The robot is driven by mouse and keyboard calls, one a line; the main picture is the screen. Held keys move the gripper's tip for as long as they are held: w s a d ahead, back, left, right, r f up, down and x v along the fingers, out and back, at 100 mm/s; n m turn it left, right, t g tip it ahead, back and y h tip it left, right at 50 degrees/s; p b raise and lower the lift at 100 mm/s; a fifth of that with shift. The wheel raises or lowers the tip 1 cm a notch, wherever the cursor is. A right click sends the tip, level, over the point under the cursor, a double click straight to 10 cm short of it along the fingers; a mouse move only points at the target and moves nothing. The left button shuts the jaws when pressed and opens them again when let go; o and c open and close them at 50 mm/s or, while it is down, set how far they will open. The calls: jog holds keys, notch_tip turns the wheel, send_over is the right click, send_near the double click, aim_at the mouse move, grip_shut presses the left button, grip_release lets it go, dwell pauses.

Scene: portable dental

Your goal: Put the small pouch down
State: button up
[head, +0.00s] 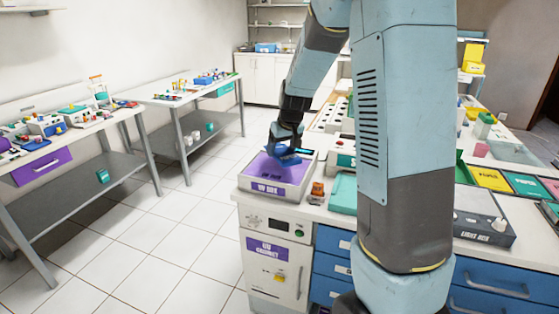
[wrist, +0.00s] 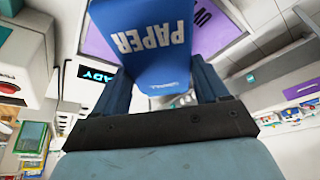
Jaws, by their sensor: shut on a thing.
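A small blue pouch (wrist: 150,40) with the words PAPER and SMALL on it is held between the fingers of my gripper (wrist: 155,85) in the wrist view. In the head view the pouch (head: 285,153) shows as a blue shape under my gripper (head: 288,143), over the purple inside of the box labelled UV BOX (head: 270,191). The pouch looks tilted. I cannot tell whether it touches the purple floor of the box. The far side of the pouch is hidden.
An orange-topped item (head: 317,190) and a teal tray (head: 343,192) stand right of the UV box. The UV cabinet (head: 275,262) is below. A light box (head: 480,225) lies at the right. My arm hides part of the counter. Two side tables stand at the left.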

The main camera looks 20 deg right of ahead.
aim_at(279, 149)
jog(key=shift+w+a+f, duration=0.15)
jog(key=shift+w+f, duration=0.4)
jog(key=shift+f, duration=0.1)
jog(key=shift+w+a+f, duration=0.15)
jog(key=shift+w+f, duration=0.35)
jog(key=shift+f, duration=1.65)
jog(key=shift+f, duration=0.1)
jog(key=o, duration=1.1)
jog(key=v, duration=1.2)
jog(key=shift+s, duration=0.15)
jog(key=shift+m+t+h, duration=0.3)
jog(key=shift+m+t, duration=0.3)
jog(key=shift+m, duration=0.3)
jog(key=s+r, duration=0.3)
jog(key=s, duration=0.7)
jog(key=s+r, duration=0.4)
jog(key=s, duration=0.7)
jog(key=s+r, duration=0.3)
jog(key=s, duration=0.7)
jog(key=shift+s+a+r, duration=0.15)
jog(key=shift+s+r, duration=0.2)
jog(key=shift+r, duration=0.05)
